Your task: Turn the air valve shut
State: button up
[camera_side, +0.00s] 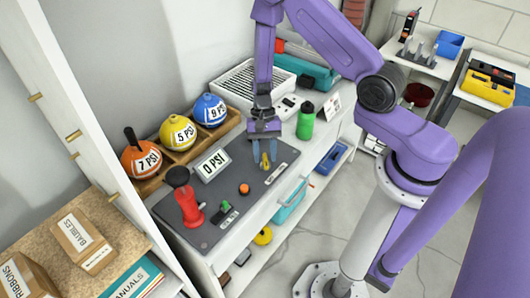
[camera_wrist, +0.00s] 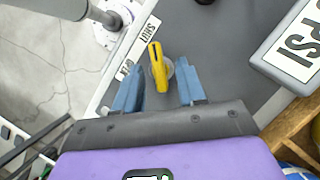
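The air valve has a yellow handle (camera_side: 265,162) on a round grey base, on the dark panel (camera_side: 230,197). In the wrist view the yellow handle (camera_wrist: 157,70) points up the picture, leaning slightly left, its tip near the SHUT end of a white label strip (camera_wrist: 148,30); the OPEN end lies lower left. My gripper (camera_side: 265,152) is open, pointing down over the valve. In the wrist view its two blue fingers (camera_wrist: 158,84) stand on either side of the handle, with a gap on both sides. In the side view the fingers partly hide the handle.
A sign reading 0 PSI (camera_side: 213,165) stands behind the valve. Labelled balls (camera_side: 178,132) sit in a wooden rack behind. A green bottle (camera_side: 306,120) stands to the right.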

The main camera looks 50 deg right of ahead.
jog(key=v, duration=1.7)
jog(key=shift+r, duration=0.15)
jog(key=shift+w, duration=0.1)
jog(key=s+a+r+n+h, duration=0.3)
jog(key=s+a+r+n, duration=0.45)
jog(key=s+n, duration=0.35)
jog(key=s+r+n+t, duration=0.2)
jog(key=s+n, duration=0.8)
jog(key=s, duration=0.5)
jog(key=shift+n+t, duration=0.4)
jog(key=shift+t, duration=0.2)
